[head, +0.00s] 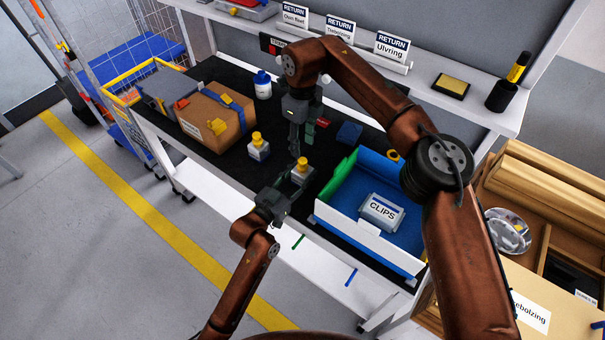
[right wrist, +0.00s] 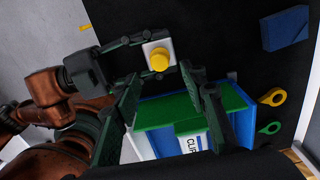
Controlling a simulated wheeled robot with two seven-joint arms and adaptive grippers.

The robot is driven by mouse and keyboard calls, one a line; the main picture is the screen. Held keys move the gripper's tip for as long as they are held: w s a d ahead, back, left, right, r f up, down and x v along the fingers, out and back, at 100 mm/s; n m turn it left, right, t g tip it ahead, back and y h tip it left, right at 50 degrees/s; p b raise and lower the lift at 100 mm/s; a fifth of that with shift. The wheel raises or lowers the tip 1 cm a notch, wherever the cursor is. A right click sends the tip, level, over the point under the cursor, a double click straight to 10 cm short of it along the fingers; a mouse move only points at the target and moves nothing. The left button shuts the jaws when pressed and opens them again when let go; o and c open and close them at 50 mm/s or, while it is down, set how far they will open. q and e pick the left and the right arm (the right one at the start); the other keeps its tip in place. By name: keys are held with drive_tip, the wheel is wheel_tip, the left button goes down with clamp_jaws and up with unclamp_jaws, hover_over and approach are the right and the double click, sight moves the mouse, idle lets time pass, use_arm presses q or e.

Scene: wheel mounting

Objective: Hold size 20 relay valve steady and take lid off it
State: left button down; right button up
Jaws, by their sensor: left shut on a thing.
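A relay valve with a pale square body and a round yellow lid (head: 302,163) is off the front edge side of the black bench top. In the right wrist view its lid (right wrist: 159,61) faces the camera and the pale body shows around it. My left gripper (head: 287,194) is shut on the valve body from the side; it also shows in the right wrist view (right wrist: 142,55). My right gripper (head: 295,148) points down above and just behind the valve. In the right wrist view its fingers stand apart, open and empty. No size marking is readable.
A second yellow-lidded valve (head: 258,149) stands to the left. A blue bin (head: 345,215) with a CLIPS box (head: 381,211) is close on the right. A blue block (head: 349,133) lies farther back.

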drive_tip(key=shift+c, duration=0.2)
drive_tip(key=n+t+h, duration=0.1)
drive_tip(key=d+n+t+h, duration=0.1)
drive_tip(key=n, duration=0.1)
drive_tip(key=shift+d+f, duration=0.3)
drive_tip(key=shift+f, duration=0.1)
drive_tip(key=d+n+t+h, duration=0.1)
drive_tip(key=n+t+h, duration=0.1)
drive_tip(key=n+t, duration=0.15)
drive_tip(key=n+t+y, duration=0.6)
drive_tip(key=n+t, duration=0.2)
drive_tip(key=n, duration=1.3)
approach(303, 161)
drive_tip(key=shift+m, duration=0.25)
drive_tip(key=x, duration=1)
drive_tip(key=shift+w+a+f, duration=0.1)
drive_tip(key=shift+w, duration=0.1)
